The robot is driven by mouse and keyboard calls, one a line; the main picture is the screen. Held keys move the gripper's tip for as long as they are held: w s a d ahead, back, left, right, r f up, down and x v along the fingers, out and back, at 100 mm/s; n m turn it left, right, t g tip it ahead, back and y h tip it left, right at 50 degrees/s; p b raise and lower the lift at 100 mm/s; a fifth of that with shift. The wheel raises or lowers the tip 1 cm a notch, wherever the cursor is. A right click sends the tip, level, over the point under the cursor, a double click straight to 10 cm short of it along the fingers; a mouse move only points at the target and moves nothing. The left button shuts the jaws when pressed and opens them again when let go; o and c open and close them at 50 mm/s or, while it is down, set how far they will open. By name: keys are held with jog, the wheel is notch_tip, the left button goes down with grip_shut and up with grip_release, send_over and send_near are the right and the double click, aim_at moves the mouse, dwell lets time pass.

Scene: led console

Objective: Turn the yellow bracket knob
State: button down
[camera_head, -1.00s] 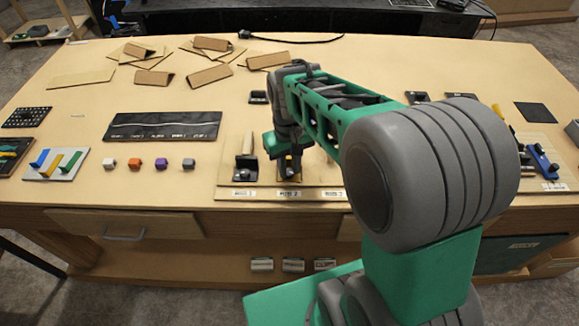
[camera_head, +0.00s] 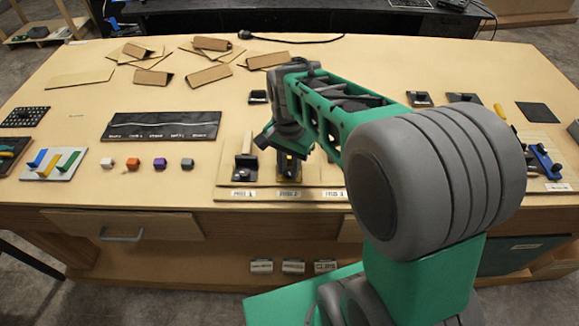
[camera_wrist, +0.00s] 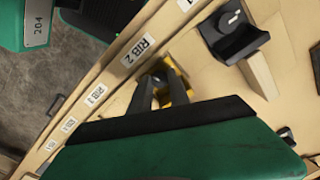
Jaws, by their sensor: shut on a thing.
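The yellow bracket (camera_head: 289,168) stands at the RIB 2 place on the wooden board near the table's front edge. In the head view my gripper (camera_head: 287,154) comes down on it from above and hides much of it. In the wrist view the yellow bracket (camera_wrist: 177,84) shows beside and behind my dark fingers (camera_wrist: 157,92), right of the RIB 2 label. My gripper is shut on its knob. The knob itself is mostly hidden between the fingers, so its angle cannot be read.
A black bracket (camera_head: 245,167) with a tan upright stands just left at RIB 1; it also shows in the wrist view (camera_wrist: 232,38). Small coloured cubes (camera_head: 160,163) lie further left. My arm covers the board's right part. Cardboard pieces (camera_head: 208,75) lie at the back.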

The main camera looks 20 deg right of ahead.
jog(key=m, duration=0.6)
jog(key=shift+w+r+m, duration=0.15)
jog(key=shift+r+m, duration=0.05)
jog(key=shift+m, duration=0.1)
jog(key=m, duration=0.5)
jog(key=shift+b, duration=0.4)
jog(key=m, duration=0.5)
jog(key=shift+r, duration=0.1)
jog(key=shift+m, duration=2.2)
jog(key=shift+b, duration=0.3)
jog(key=c, duration=1.6)
grip_release()
jog(key=shift+o, duration=0.5)
